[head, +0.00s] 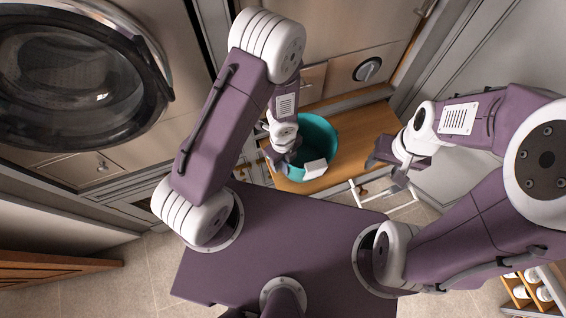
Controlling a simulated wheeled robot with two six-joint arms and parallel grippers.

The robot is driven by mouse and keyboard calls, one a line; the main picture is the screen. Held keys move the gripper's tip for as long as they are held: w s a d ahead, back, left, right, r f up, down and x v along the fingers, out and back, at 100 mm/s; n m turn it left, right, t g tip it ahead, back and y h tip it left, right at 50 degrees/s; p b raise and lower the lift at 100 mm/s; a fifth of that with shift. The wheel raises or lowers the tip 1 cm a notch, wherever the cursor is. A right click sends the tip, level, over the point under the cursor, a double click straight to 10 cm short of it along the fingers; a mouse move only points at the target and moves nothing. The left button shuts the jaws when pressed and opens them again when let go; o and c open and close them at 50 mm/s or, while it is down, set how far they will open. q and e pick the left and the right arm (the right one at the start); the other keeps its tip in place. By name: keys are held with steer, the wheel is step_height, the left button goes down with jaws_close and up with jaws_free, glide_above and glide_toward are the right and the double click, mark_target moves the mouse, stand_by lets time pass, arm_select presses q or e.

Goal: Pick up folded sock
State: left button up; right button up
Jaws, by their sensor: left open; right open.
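A small white block-like thing (315,168) shows at the front right rim of the teal tub (322,130). It may be the folded sock, but it is too small to be sure, and I cannot tell whether it lies in the tub or against its rim. My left gripper (286,158) is open at the tub's left front side, just left of the white thing. The arm above hides part of its fingers. My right gripper (390,170) is open and apart from the tub, over the bench's right end. I see nothing between its fingers.
The tub stands on a wooden bench top (360,125) with a white front frame (400,207). A round-doored washing machine (80,85) is at the left. A rack with bottle-like things (530,288) stands at the lower right. Bare bench lies right of the tub.

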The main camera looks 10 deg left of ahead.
arm_select(q)
steer(key=shift+w+f, duration=0.1)
steer(key=shift+f, duration=0.15)
jaws_close()
